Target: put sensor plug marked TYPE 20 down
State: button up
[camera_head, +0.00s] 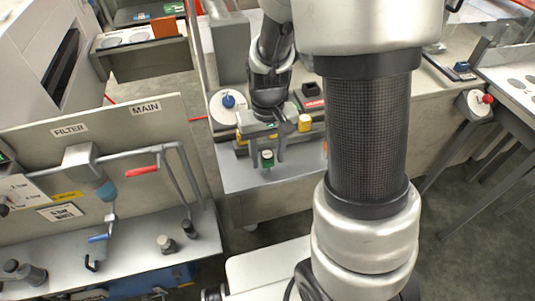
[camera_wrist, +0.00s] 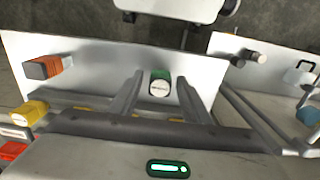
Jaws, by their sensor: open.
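A small plug with a green body and a pale round top (camera_wrist: 160,88) stands on the grey bench top (camera_wrist: 205,55) in the wrist view; its marking is too small to read. It also shows in the head view (camera_head: 267,159). My gripper (camera_wrist: 159,93) is open, with one finger on each side of the plug and a visible gap on both sides. In the head view my gripper (camera_head: 267,152) reaches down over the bench top from behind the plug. Whether the plug's base rests fully on the surface is hard to tell.
An orange-brown plug (camera_wrist: 45,68) and a yellow-topped plug (camera_wrist: 30,112) are to the left in the wrist view. A white disc with a blue knob (camera_head: 228,101) is left of my arm. A panel with pipes (camera_head: 90,150) stands left, with a floor gap between.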

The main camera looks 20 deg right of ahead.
aim_at(268, 154)
notch_tip(268, 154, up, 12)
jog(key=p, duration=0.3)
jog(key=s+r+t, duration=0.5)
jog(key=s+r, duration=0.6)
jog(key=r, duration=0.1)
jog(key=shift+s+r+t, duration=0.3)
jog(key=shift+s+r, duration=0.05)
jog(key=shift+r, duration=0.05)
jog(key=shift+d, duration=0.1)
